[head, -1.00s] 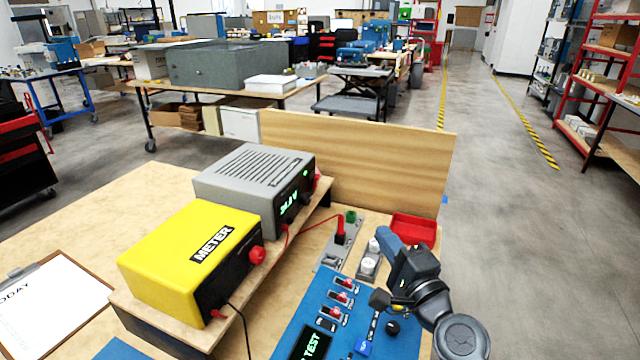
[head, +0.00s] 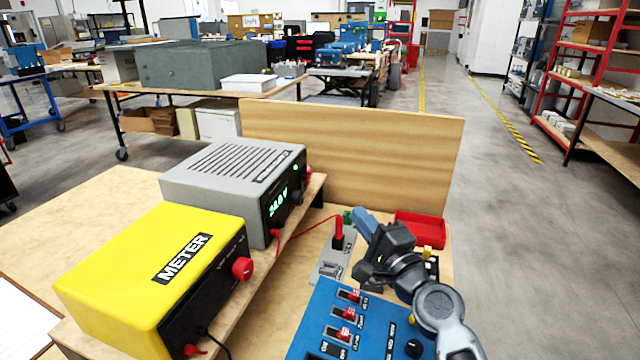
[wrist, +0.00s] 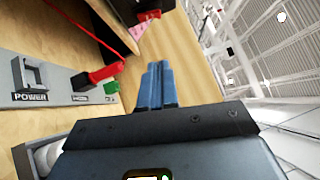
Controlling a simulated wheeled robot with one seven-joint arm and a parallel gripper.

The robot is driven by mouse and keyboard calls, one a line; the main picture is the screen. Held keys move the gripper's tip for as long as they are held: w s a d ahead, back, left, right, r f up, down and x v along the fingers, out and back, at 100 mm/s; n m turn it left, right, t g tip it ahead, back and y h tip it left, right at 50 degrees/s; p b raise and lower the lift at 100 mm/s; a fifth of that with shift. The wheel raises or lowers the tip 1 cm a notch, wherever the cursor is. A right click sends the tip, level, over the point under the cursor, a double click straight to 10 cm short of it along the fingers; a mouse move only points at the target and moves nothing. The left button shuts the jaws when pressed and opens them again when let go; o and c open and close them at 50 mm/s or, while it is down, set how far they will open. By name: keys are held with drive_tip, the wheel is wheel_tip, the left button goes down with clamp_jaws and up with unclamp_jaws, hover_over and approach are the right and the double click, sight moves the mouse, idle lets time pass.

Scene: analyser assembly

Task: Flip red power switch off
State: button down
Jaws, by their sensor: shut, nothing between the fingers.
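A grey plate (head: 325,268) lies on the bench beyond the blue panel. In the wrist view the plate (wrist: 12,92) is labelled POWER and carries a grey raised bracket or lever (wrist: 36,76). A red plug-like part (wrist: 104,73) and a green terminal (wrist: 111,88) are at its end; the red part (head: 338,233) also shows in the head view. Red switches (head: 346,314) sit in a row on the blue panel (head: 315,308); their small labels are unreadable. My gripper (head: 358,213) is shut and empty, its blue fingers (wrist: 158,68) right of the red part, apparently apart from it.
A yellow meter (head: 150,270) and a grey power supply (head: 230,180) stand on a raised shelf at left. A red wire (head: 310,226) runs near the red part. A wooden board (head: 350,150) stands behind. A red tray (head: 425,230) is right of my gripper.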

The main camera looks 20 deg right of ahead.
approach(308, 178)
drive_tip(key=w+d, duration=0.2)
drive_tip(key=w, duration=0.1)
drive_tip(key=w+d, duration=0.1)
drive_tip(key=shift+w+d+r+p, duration=0.15)
drive_tip(key=shift+d+r+p, duration=0.15)
drive_tip(key=shift+r+p, duration=0.1)
drive_tip(key=shift+w+a+r+p, duration=0.2)
drive_tip(key=shift+w+a+p, duration=0.1)
drive_tip(key=shift+w+a, duration=0.4)
drive_tip(key=shift+w+a+r+p, duration=0.25)
drive_tip(key=shift+w+a, duration=0.25)
drive_tip(key=shift+a, duration=0.35)
